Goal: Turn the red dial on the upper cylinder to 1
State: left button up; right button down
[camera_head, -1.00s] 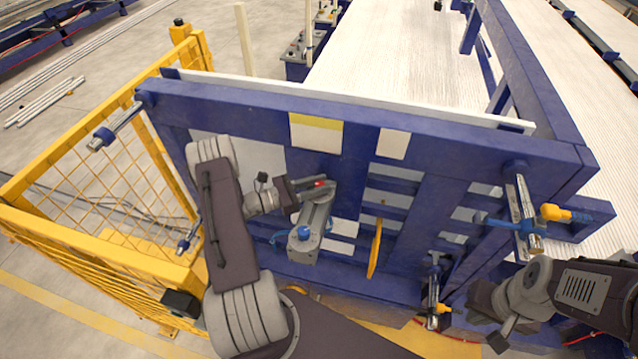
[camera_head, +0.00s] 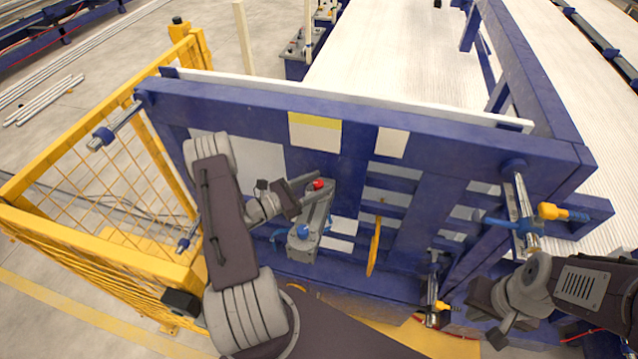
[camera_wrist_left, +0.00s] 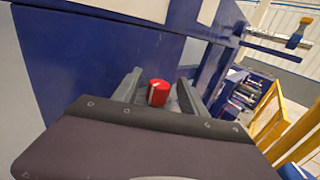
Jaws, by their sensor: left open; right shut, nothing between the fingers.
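The red dial (camera_head: 318,184) sits at the upper end of a grey unit (camera_head: 306,240) on the blue frame. In the left wrist view the red dial (camera_wrist_left: 158,94) shows a pale mark on its left side. My left gripper (camera_head: 316,187) is open, with one finger on each side of the dial. In the left wrist view there are gaps between the dial and both fingers (camera_wrist_left: 160,88). Numbers on the dial cannot be read. My right gripper (camera_head: 488,318) is shut and empty at the lower right, away from the dial.
A blue knob (camera_head: 303,230) is on the grey unit below the dial. A cylinder with a yellow-tipped valve (camera_head: 550,212) is at the right of the frame. A yellow mesh fence (camera_head: 130,165) stands left.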

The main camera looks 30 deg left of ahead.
pick_arm(q)
jog(key=b+v, duration=0.2)
jog(key=v, duration=0.6)
jog(key=shift+s, duration=0.1)
